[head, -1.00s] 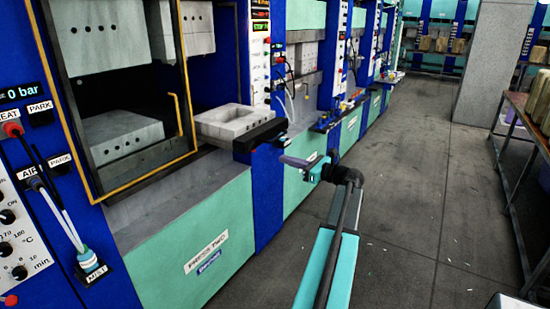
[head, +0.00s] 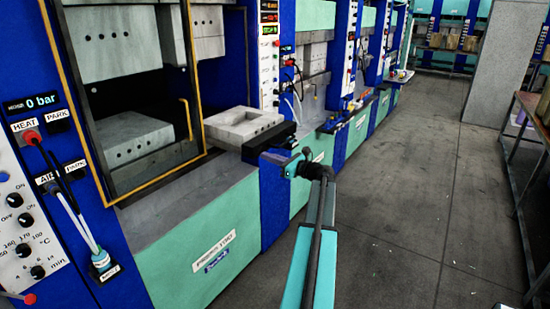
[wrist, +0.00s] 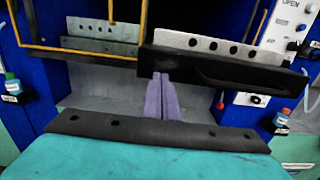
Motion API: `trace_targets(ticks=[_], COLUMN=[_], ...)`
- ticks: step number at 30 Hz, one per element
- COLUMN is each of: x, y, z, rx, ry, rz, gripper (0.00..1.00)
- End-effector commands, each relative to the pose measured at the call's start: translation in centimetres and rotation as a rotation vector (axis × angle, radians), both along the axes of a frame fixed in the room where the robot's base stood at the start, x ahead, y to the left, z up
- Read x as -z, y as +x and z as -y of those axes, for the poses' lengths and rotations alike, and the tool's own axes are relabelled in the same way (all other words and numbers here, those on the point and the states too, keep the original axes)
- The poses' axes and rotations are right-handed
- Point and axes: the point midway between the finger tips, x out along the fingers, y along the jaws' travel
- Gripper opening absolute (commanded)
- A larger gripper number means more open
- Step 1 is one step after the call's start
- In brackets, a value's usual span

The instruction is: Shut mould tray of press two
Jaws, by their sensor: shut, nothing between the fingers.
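The mould tray (head: 243,125) is a pale grey block with a square recess, to the right of the framed opening in the head view. It sticks out at the front of the press. Its black front bar (head: 270,141) also shows in the wrist view (wrist: 225,71), with a row of holes in the grey block behind it. The press two label (head: 213,250) is on the teal panel below. My gripper (head: 277,159) is shut and empty, close in front of the bar. In the wrist view its purple fingers (wrist: 161,80) overlap the bar's left end; I cannot tell whether they touch it.
A yellow-framed guard (head: 202,110) stands left of the tray. A control panel with knobs (head: 22,225) is at the far left, and another (head: 268,65) is behind the tray. The floor (head: 400,215) to the right is clear. A table (head: 532,120) stands at the right edge.

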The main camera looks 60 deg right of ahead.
Motion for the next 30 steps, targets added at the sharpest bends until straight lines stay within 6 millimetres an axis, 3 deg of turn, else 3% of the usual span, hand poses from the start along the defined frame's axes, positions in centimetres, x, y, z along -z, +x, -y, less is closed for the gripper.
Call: trace_targets(ticks=[14, 15, 20, 26, 30], x=[0.0, 0.0, 0.0, 0.0, -0.1], y=[1.1, 1.1, 1.4, 3.3, 6.1], z=[0.0, -0.9, -0.1, 0.1, 0.1], rx=[0.001, -0.002, 0.000, -0.001, -0.002], ry=[0.000, 0.000, 0.000, 0.000, -0.001], rz=[0.000, 0.000, 0.000, 0.001, 0.003], gripper=[0.00, 0.00, 0.00, 0.00, 0.00])
